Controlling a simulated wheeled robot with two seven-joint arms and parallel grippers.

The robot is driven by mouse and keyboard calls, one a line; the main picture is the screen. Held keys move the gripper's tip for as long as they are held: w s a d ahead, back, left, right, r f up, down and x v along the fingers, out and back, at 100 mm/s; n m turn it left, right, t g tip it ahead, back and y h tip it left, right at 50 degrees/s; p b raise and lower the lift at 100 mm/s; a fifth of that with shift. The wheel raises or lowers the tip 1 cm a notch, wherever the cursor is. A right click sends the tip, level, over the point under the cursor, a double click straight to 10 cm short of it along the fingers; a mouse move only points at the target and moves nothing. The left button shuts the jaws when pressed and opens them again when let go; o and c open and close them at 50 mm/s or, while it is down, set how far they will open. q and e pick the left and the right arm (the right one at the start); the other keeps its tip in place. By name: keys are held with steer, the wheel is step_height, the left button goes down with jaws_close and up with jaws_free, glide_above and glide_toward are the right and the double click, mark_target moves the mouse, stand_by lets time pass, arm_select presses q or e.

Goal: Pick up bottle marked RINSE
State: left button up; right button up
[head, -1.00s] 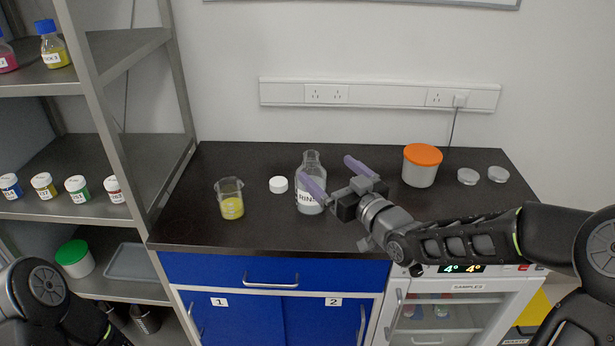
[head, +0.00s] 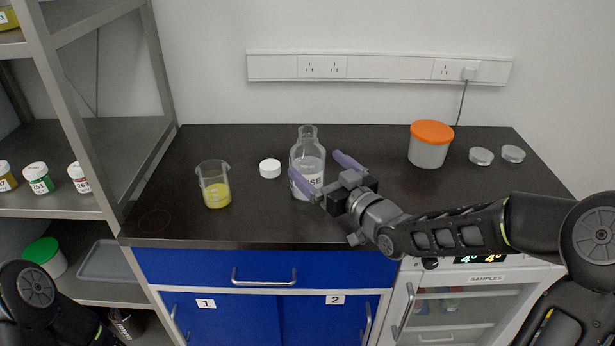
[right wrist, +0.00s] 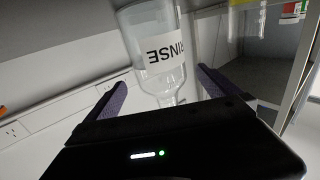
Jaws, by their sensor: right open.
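The RINSE bottle (head: 308,160) is clear glass with a white label, standing upright and uncapped on the dark bench top. It also shows in the right wrist view (right wrist: 158,45), inverted, with its label readable upside down. My right gripper (head: 313,162) is open, its purple fingers spread toward the bottle. In the head view the left finger covers part of the label and the other lies to the bottle's right. In the right wrist view the bottle shows between the fingers; contact cannot be told. My left arm is at the lower left; its gripper is out of view.
A beaker of yellow liquid (head: 214,185) and a white cap (head: 270,168) stand left of the bottle. An orange-lidded tub (head: 430,145) and two clear dishes (head: 481,156) are at right. A metal shelf (head: 82,130) borders the left side. The bench front between is clear.

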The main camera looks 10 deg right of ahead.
mark_target(301, 150)
steer(key=shift+x, duration=1.3)
steer(key=shift+a, duration=0.1)
steer(key=shift+w+a+r, duration=0.1)
steer(key=shift+w+a, duration=0.05)
steer(key=shift+w, duration=0.2)
steer(key=p+x, duration=0.1)
steer(key=x, duration=0.3)
steer(key=shift+w, duration=0.25)
steer(key=shift+c, duration=0.3)
steer(key=c, duration=2)
steer(key=shift+c, duration=0.3)
